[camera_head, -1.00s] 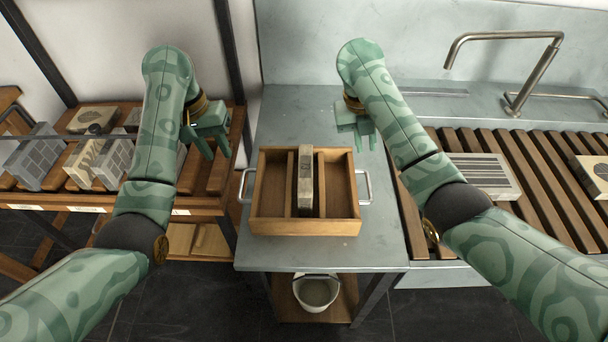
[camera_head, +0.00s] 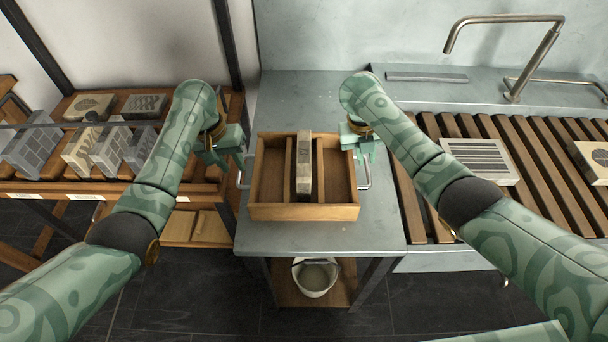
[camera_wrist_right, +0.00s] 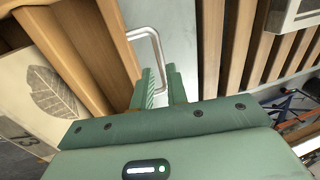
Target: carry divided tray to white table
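The divided tray (camera_head: 300,212) is a wooden box with metal handles on its left and right sides. It sits on a grey-blue table, and an upright printed block (camera_head: 304,168) stands in its middle compartment. My left gripper (camera_head: 235,168) is open beside the left handle (camera_head: 241,181). My right gripper (camera_head: 366,160) is open at the right handle (camera_head: 366,178). In the right wrist view that handle (camera_wrist_right: 142,33) runs down towards the gap between the fingers (camera_wrist_right: 161,85). I cannot pick out a white table.
A slatted wooden rack (camera_head: 540,190) with printed blocks stands right of the grey-blue table (camera_head: 310,242), near a metal tap (camera_head: 535,65). A wooden shelf (camera_head: 50,186) with several blocks is at the left. A white bucket (camera_head: 314,280) stands below the tray.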

